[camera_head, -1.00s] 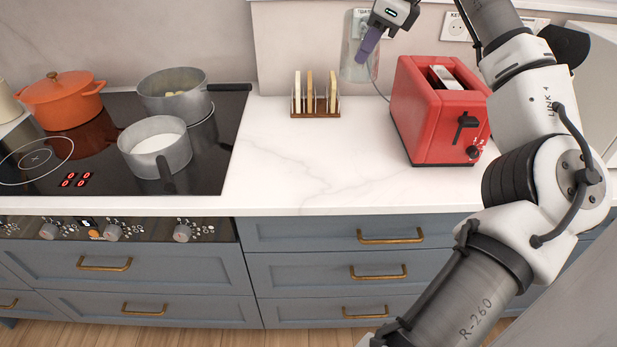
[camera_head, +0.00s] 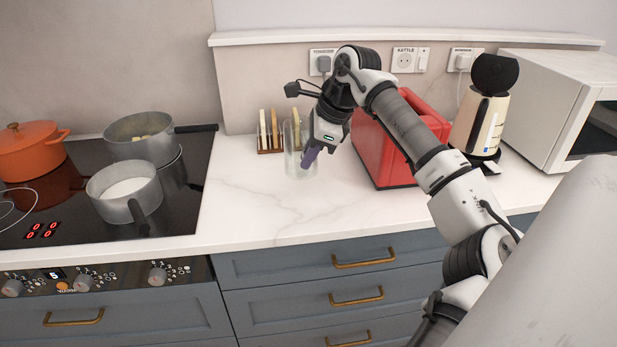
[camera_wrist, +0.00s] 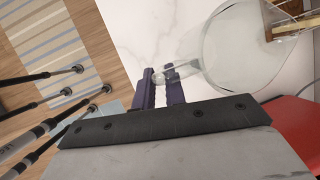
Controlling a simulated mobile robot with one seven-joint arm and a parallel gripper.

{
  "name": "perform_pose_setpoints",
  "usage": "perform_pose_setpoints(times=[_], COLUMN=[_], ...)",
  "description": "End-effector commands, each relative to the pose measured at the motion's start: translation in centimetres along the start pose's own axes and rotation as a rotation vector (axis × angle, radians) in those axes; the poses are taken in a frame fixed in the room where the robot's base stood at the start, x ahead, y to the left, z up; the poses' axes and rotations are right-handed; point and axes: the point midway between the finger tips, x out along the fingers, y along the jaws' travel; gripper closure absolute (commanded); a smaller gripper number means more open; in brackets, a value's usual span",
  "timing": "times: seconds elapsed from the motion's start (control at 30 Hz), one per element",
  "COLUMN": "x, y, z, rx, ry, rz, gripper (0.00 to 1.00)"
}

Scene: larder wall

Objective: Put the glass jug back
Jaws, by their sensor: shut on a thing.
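The glass jug (camera_head: 293,150) is clear and looks upright, low over the white counter in front of the toast rack in the head view. I cannot tell whether its base touches the counter. My gripper (camera_head: 309,158) is shut on the jug at its right side. In the wrist view the purple fingers of my gripper (camera_wrist: 161,82) close on the jug's glass handle, and the round jug (camera_wrist: 222,50) fills the upper right.
A toast rack (camera_head: 270,133) stands behind the jug. A red toaster (camera_head: 372,152) is close on the right, partly behind my arm. A kettle (camera_head: 484,125) and a microwave (camera_head: 545,95) stand farther right. The hob with pots (camera_head: 125,190) is left. Counter in front is clear.

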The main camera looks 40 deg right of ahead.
Motion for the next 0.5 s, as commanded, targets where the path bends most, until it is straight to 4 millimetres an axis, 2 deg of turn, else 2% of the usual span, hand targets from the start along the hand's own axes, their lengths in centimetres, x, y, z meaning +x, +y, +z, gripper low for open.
perform_pose_setpoints(times=[0.1,0.37,0.5], x=[1.5,3.3,5.3], y=[0.2,0.5,0.8], z=[-0.6,-1.4,-2.2], rx=[-0.001,0.0,0.0], ry=[-0.003,-0.003,-0.003], rz=[-0.001,-0.001,0.0], gripper=[1.0,1.0,1.0])
